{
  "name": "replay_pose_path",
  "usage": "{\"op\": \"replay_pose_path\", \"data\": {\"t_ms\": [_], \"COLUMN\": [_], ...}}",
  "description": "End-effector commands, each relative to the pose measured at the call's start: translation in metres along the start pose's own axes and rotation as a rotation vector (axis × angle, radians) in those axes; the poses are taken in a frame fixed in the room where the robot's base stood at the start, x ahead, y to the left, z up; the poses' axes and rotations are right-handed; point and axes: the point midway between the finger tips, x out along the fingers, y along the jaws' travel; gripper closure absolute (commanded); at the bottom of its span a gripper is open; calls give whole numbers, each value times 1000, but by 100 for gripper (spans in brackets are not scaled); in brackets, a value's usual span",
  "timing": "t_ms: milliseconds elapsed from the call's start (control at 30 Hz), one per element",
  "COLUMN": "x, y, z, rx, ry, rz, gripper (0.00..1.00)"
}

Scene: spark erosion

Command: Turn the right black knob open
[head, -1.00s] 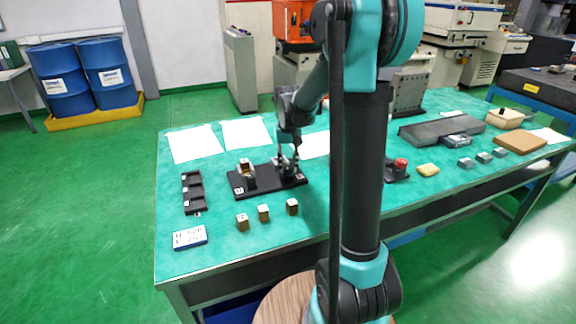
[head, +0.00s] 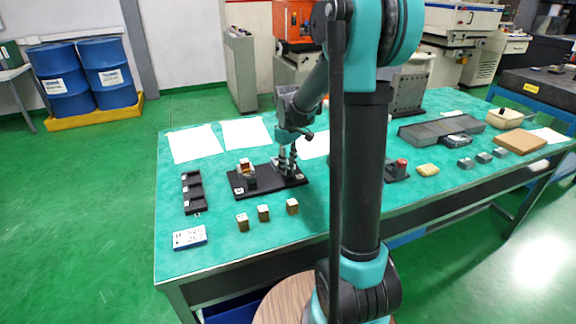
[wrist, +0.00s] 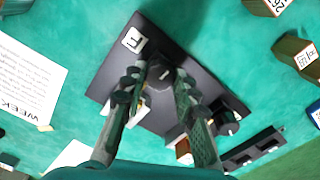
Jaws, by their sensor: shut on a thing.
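The black fixture plate (head: 262,190) lies on the teal table; it also shows in the wrist view (wrist: 110,74). My gripper (head: 287,168) points down over the plate's right end. In the wrist view my gripper (wrist: 160,75) has its two fingers on either side of the right black knob (wrist: 165,74), shut on it. The fingers hide parts of the knob, so its exact turn is hard to tell. The left fixture (head: 247,183) holds a brass-coloured block. In the wrist view a black knob (wrist: 226,122) sits at the plate's other end.
Several brass-coloured blocks (head: 264,213) stand in front of the plate. A black slotted tray (head: 192,200) and a labelled card (head: 189,238) lie to the left. White sheets (head: 246,132) lie behind. A red-buttoned device (head: 398,169) stands to the right, partly behind my arm.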

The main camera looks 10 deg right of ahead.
Motion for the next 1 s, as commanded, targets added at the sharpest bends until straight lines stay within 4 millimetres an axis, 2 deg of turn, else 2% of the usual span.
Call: {"op": "replay_pose_path", "data": {"t_ms": [500,533,700,1000], "x": [0,0,0,-1], "y": [0,0,0,0], "z": [0,0,0,0], "rx": [-22,-22,-21,-21], "ry": [1,1,0,0], "rz": [1,1,0,0], "gripper": [100,70,50,50]}}
